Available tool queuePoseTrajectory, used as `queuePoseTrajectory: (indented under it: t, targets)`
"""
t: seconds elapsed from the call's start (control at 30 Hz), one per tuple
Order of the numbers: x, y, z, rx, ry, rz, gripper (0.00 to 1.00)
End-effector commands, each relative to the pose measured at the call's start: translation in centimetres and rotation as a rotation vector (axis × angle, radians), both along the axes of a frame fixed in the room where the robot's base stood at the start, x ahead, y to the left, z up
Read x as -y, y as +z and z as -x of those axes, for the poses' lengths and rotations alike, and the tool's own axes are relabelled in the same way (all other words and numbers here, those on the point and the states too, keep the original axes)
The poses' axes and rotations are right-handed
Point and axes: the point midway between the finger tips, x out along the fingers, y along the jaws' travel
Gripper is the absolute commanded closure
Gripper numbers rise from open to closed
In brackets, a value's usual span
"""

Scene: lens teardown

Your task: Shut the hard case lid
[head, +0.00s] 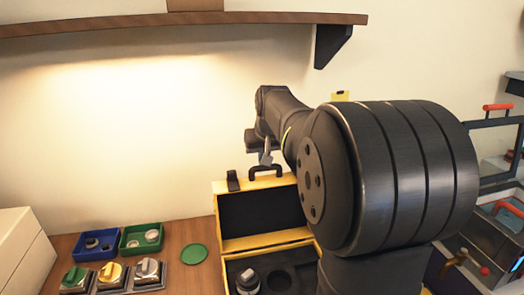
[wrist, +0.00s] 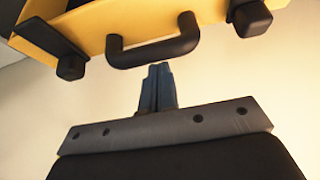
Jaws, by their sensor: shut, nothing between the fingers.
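The yellow hard case (head: 258,243) stands open on the table, with its lid (head: 231,192) raised roughly upright at the back. The lid has a black handle (head: 266,171) on its top edge and dark latches; one latch (head: 233,181) shows at the left. In the wrist view, the handle (wrist: 152,50) and the yellow lid (wrist: 90,22) fill the top. My gripper (head: 266,156) is at the lid's top edge, by the handle. It is shut and empty, and its fingertips (wrist: 159,68) appear just below the handle in the wrist view. Whether they touch it I cannot tell.
The case base holds a dark cylindrical lens part (head: 248,281) and a round recess. Blue (head: 97,244) and green (head: 142,239) trays, a green disc (head: 193,254) and several knobbed blocks are at the left. A wooden shelf (head: 200,17) hangs above. My arm hides the case's right side.

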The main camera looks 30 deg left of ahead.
Motion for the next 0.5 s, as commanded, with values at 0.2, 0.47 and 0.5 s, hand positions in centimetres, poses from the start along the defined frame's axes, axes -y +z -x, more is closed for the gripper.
queuePoseTrajectory:
  t: [0.2, 0.47, 0.5]
  targets:
    - [0.37, -0.05, 0.36, 0.000, 0.000, 0.000, 1.00]
    - [0.37, -0.02, 0.38, 0.001, 0.000, -0.001, 1.00]
    - [0.42, -0.01, 0.42, 0.001, 0.000, -0.001, 1.00]
